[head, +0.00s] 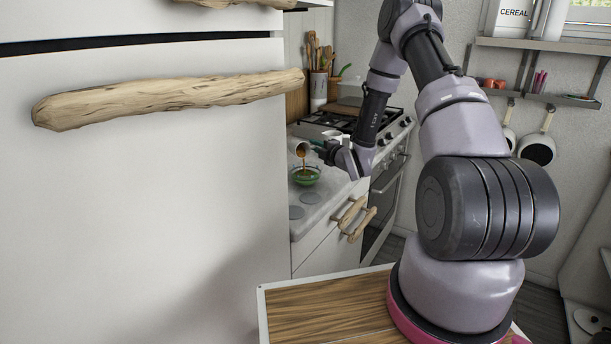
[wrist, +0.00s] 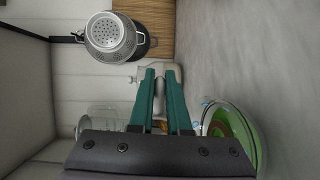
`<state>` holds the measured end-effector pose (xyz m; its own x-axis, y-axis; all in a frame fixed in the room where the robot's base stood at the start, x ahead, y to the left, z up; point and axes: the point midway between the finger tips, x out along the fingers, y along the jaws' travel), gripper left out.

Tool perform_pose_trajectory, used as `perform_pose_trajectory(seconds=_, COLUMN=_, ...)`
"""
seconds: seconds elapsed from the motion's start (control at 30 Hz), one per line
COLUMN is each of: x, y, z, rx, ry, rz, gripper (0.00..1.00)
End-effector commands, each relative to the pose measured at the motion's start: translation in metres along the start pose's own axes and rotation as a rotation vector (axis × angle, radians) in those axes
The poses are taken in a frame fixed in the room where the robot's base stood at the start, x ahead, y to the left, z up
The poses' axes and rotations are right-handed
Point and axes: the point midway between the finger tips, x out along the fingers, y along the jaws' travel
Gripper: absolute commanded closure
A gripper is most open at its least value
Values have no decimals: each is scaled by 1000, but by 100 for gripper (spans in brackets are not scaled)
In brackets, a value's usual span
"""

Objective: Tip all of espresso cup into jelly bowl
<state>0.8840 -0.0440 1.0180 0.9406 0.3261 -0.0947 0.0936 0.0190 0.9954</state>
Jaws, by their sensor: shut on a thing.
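The small white espresso cup (head: 299,148) is held tilted above the counter, its mouth turned toward the camera and downward. A brown stream runs from it into the green jelly bowl (head: 306,178), which stands upright on the counter directly below. Brown liquid shows inside the bowl. My gripper (head: 318,149) is shut on the cup from the right side. In the wrist view my two green fingers (wrist: 162,95) are close together, and the green bowl (wrist: 240,135) is at lower right, partly hidden by the gripper body. The cup is hard to make out there.
A white cabinet front with a driftwood handle (head: 165,98) fills the left. The stove (head: 365,125) and a utensil crock (head: 318,90) stand behind the cup. The wrist view shows a metal strainer (wrist: 108,36) and a clear glass (wrist: 100,117).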

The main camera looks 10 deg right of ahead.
Motion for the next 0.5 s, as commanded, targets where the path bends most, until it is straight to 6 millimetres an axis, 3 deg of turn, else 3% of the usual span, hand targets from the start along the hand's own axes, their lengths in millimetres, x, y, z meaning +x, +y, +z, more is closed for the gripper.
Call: perform_pose_trajectory(seconds=0.5, x=-2, y=1, z=0, rx=1, ry=0, rz=57, gripper=100)
